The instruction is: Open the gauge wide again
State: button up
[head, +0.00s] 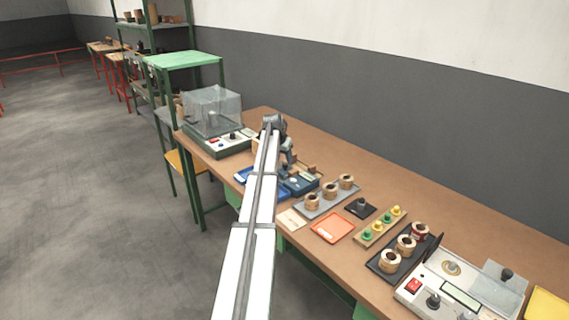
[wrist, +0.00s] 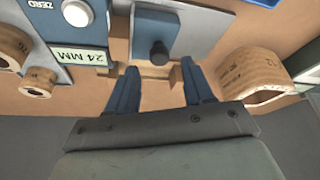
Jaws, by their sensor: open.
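The gauge is a blue device (wrist: 65,28) with a white ZERO button, a display reading 24 MM and a slide bearing a dark knob (wrist: 158,52). In the head view the gauge (head: 303,184) is a blue body on the bench, partly covered by my arm. My gripper (wrist: 160,74) is open, its two blue fingers apart and pointing toward the knob. The knob shows between and just beyond the fingertips; I cannot tell how far apart they are in depth. In the head view my gripper (head: 287,163) is over the gauge area.
A wooden coil (wrist: 258,75) stands right of the fingers in the wrist view, and smaller coils (wrist: 36,80) are at left. In the head view, a grey tray of coils (head: 328,205), an orange tray (head: 333,228) and a clear-covered tester (head: 212,110) share the bench.

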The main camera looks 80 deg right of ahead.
aim_at(285, 164)
jog(key=shift+x, duration=1.75)
grip_shut()
